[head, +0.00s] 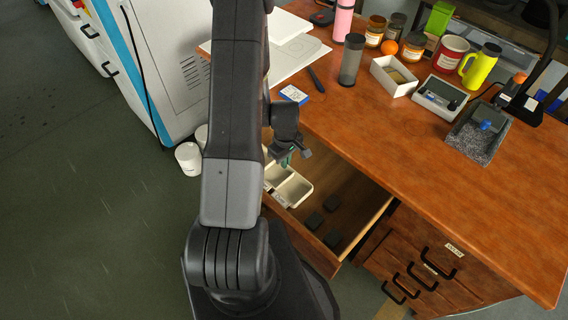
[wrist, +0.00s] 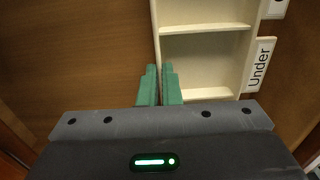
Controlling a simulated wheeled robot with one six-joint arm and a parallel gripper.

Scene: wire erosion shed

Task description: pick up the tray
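The tray (head: 294,190) is cream-white with several compartments and sits in the open drawer in the head view, partly hidden by my arm. In the wrist view the tray (wrist: 207,48) fills the upper middle, and the compartments that show are empty. My gripper (wrist: 159,82) has green fingers, close together on either side of the tray's left wall, with the wall running in between them. They look shut on that wall. In the head view my gripper (head: 287,158) points down into the drawer, its tips small and partly hidden.
The open drawer (head: 372,221) also holds several dark blocks (head: 322,221). The wooden desktop (head: 400,140) overhangs close to my gripper's right. Boxes, jars, mugs and bottles crowd its back. White pots (head: 188,158) stand at left.

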